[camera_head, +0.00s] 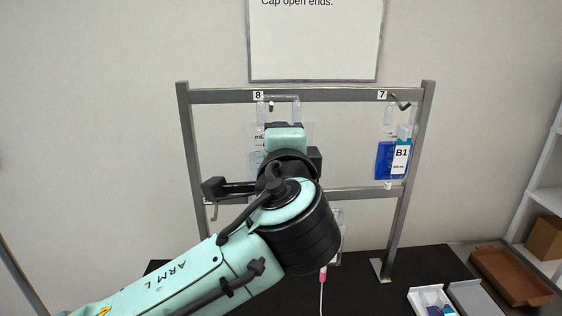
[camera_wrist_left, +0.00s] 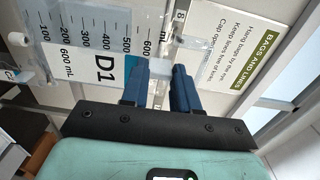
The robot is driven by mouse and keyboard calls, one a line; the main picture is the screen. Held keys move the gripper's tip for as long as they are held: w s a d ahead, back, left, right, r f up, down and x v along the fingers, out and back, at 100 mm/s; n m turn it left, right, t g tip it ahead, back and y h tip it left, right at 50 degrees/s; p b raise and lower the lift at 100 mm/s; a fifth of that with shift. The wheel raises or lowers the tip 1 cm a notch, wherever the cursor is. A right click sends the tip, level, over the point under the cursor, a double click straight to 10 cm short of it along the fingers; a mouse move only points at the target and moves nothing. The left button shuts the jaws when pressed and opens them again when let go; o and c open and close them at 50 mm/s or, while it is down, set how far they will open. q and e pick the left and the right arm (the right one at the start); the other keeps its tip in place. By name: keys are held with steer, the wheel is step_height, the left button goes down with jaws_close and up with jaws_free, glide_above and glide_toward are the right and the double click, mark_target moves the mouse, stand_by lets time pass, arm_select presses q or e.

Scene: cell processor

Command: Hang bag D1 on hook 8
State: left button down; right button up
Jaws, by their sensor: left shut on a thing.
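Bag D1 (camera_wrist_left: 105,68) is a clear bag with a printed mL scale, and shows sideways in the left wrist view. My left gripper (camera_wrist_left: 160,72) is shut on its clear top part, between two blue fingers. In the head view, bag D1 (camera_head: 255,158) hangs in front of the rack below hook 8 (camera_head: 271,104), mostly hidden by my left arm. Its clear top loop is around the height of hook 8; I cannot tell whether the hook passes through it. My right gripper is out of view.
The grey metal rack (camera_head: 330,95) stands on a black table (camera_head: 430,268). Blue bag B1 (camera_head: 390,160) hangs at hook 7 (camera_head: 402,104). A pink-tipped line (camera_head: 323,275) hangs below my arm. Trays and a brown bin (camera_head: 508,275) sit at the right. A sign (camera_head: 315,45) is above.

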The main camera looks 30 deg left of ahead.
arm_select(q)
steer(key=shift+x, duration=2.35)
steer(key=w+a+f, duration=0.2)
steer(key=w, duration=0.1)
steer(key=shift+w+a+f, duration=0.25)
steer(key=shift+w+f, duration=0.05)
steer(key=shift+w, duration=0.1)
steer(key=shift+f, duration=0.25)
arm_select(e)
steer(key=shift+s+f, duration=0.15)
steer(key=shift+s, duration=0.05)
